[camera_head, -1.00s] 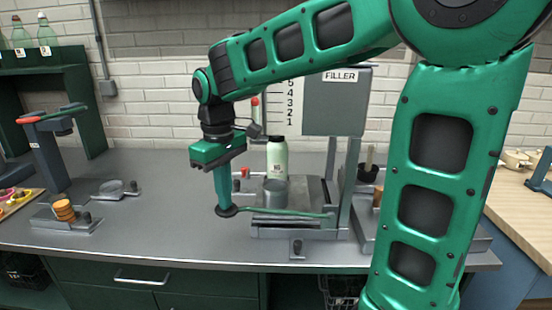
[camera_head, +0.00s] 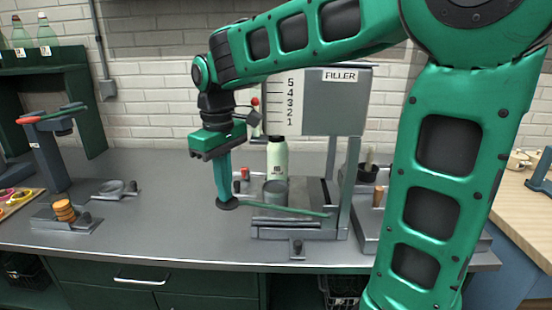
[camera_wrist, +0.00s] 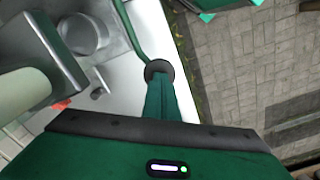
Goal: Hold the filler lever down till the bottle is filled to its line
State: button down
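The filler (camera_head: 335,108) stands at the back of the counter, with a number scale (camera_head: 285,105) on its left. A pale green bottle (camera_head: 278,158) with a dark cap stands upright below it. Its fill level and line cannot be made out. The green filler lever (camera_head: 290,211) runs left to a dark round knob (camera_head: 227,205); the knob also shows in the wrist view (camera_wrist: 158,67). My gripper (camera_head: 225,198) points down with its fingers together, their tips at the knob. In the wrist view the fingers (camera_wrist: 160,82) hide part of the knob.
A grey cup (camera_head: 275,194) stands in front of the bottle. Left are a dark stand with a red-tipped lever (camera_head: 45,150) and a stack of orange discs (camera_head: 64,210). The counter left of my gripper is largely clear.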

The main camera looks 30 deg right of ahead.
jog(key=shift+r, duration=2.95)
